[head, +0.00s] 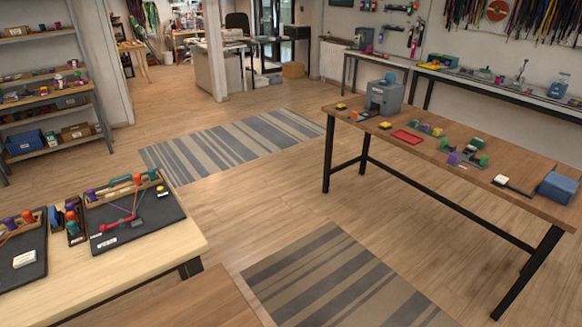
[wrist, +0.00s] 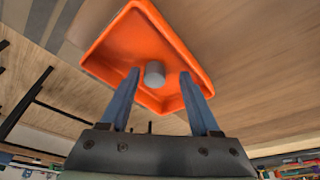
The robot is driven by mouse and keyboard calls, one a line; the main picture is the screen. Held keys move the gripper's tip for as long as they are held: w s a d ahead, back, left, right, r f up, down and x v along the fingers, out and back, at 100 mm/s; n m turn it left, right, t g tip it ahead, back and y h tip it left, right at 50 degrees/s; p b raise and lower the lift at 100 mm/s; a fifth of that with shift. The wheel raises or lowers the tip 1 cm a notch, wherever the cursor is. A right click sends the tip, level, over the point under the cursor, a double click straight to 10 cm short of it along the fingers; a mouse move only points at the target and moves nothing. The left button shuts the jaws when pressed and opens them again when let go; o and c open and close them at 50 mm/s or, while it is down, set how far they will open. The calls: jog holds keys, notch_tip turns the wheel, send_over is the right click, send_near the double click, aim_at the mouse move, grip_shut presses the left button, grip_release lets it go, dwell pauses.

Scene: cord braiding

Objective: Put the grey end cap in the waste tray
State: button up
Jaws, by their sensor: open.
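In the wrist view, my gripper (wrist: 160,74) has its two blue fingers spread apart, over an orange tray (wrist: 188,48) with raised walls. The grey end cap (wrist: 155,76), a small grey cylinder, shows between the fingertips against the tray's inside. A gap shows on each side of it, so the fingers do not grip it. I cannot tell whether it rests on the tray floor or is just above it. My gripper is not in the head view. A small red tray (head: 407,136) lies on the right table there; I cannot tell whether it is the same tray.
In the head view, the right table (head: 350,108) carries small coloured parts, a grey machine (head: 384,95) and a blue box (head: 557,188). The left table (head: 150,258) holds dark braiding boards. Open floor with striped rugs (head: 235,145) lies between them.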

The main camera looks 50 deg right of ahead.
jog(key=v, duration=1.1)
jog(key=shift+r+p, duration=0.3)
jog(key=shift+a, duration=0.1)
jog(key=w+r+n+t+h, duration=0.25)
jog(key=w+r+t, duration=0.45)
jog(key=w+r, duration=0.95)
jog(key=w+a+r+n+t+y, duration=0.1)
jog(key=w+a+r+n+t, duration=0.15)
jog(key=r, duration=0.55)
jog(key=w+a+r+n+t, duration=0.1)
jog(key=w+a+r+t, duration=0.2)
jog(key=r, duration=0.6)
jog(key=a+r+n+t, duration=0.1)
jog(key=a+r+t, duration=0.15)
jog(key=r, duration=0.55)
jog(key=a+r+n+t, duration=0.1)
jog(key=a+r+t, duration=0.15)
jog(key=r, duration=0.55)
jog(key=s+a+r+n+t+y, duration=0.1)
jog(key=s+a+r+t, duration=0.1)
jog(key=r, duration=0.4)
jog(key=s+a+r+n+t+y, duration=0.1)
jog(key=s+a+r+t+y, duration=0.1)
jog(key=r, duration=0.4)
jog(key=s+a+r+n+t+y, duration=0.1)
jog(key=s+a+r+t, duration=0.2)
jog(key=s+r, duration=0.3)
jog(key=shift+r+n+t, duration=0.4)
jog(key=shift+r+t, duration=0.05)
jog(key=shift+t, duration=0.1)
